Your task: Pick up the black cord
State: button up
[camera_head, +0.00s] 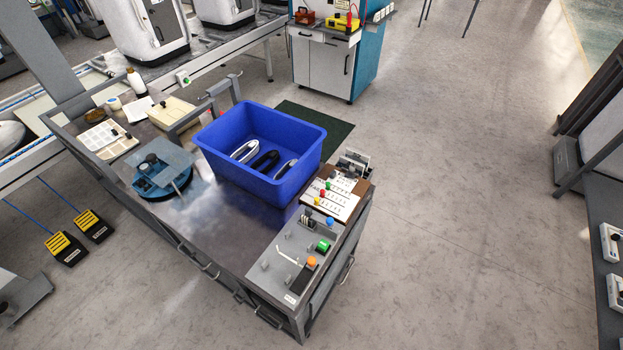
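A black, elongated coil (265,162), which looks like the black cord, lies inside the blue bin (232,179) on the metal workbench. It lies between two white-and-dark elongated loops: the left loop (238,150) and the right loop (286,169). I cannot tell whether the three touch each other. The bin's near wall may hide their lower parts. My gripper is not in view.
The workbench (225,230) has a blue round fixture (160,173) left of the bin and a grey panel with colored knobs (297,255) at front right. A blue-sided cabinet (322,65) stands behind. Open floor (450,200) lies to the right.

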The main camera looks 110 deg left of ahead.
aim_at(274, 154)
jog(key=i, duration=0.8)
jog(key=u, duration=3.1)
jog(key=i, duration=4.75)
jog(key=u, duration=1.7)
jog(key=i, duration=1.9)
jog(key=u, duration=0.55)
